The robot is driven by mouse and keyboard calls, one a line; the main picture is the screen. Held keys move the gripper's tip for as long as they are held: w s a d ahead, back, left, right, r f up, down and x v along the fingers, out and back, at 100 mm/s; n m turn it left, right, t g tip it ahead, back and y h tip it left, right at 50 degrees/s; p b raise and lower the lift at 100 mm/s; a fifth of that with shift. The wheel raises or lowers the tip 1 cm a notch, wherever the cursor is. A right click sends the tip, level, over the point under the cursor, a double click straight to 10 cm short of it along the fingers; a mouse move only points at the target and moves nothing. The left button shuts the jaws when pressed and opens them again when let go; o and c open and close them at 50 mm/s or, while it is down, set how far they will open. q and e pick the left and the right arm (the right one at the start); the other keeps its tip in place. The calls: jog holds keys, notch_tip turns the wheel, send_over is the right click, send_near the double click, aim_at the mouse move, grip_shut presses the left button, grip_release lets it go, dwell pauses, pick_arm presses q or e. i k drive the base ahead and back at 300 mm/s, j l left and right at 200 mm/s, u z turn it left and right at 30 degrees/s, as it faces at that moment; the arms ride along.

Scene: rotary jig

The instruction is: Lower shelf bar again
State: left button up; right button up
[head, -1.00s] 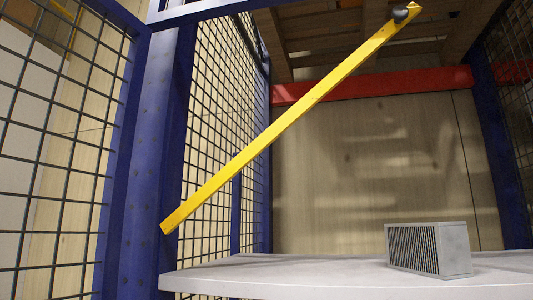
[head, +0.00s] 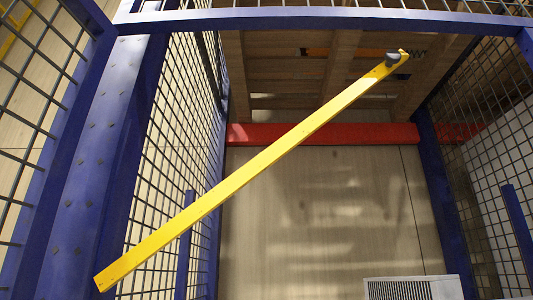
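The yellow shelf bar (head: 255,165) runs diagonally across the head view. Its lower end is at the bottom left and its upper end is at the top right. A dark grey knob-like piece (head: 393,59) sits at the upper end. The bar is raised and tilted in front of the shelf bay. Neither of my grippers shows in this view, and nothing is seen touching the bar.
A blue frame post (head: 95,150) with wire mesh stands at the left, and another blue post (head: 440,190) at the right. A red beam (head: 320,134) crosses the back.

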aim_at(109, 278)
jog(key=k+l+u, duration=0.2)
jog(key=u, duration=0.15)
jog(key=k+l+u, duration=0.1)
jog(key=k+u, duration=0.6)
jog(key=i+l, duration=0.05)
jog(key=i, duration=0.05)
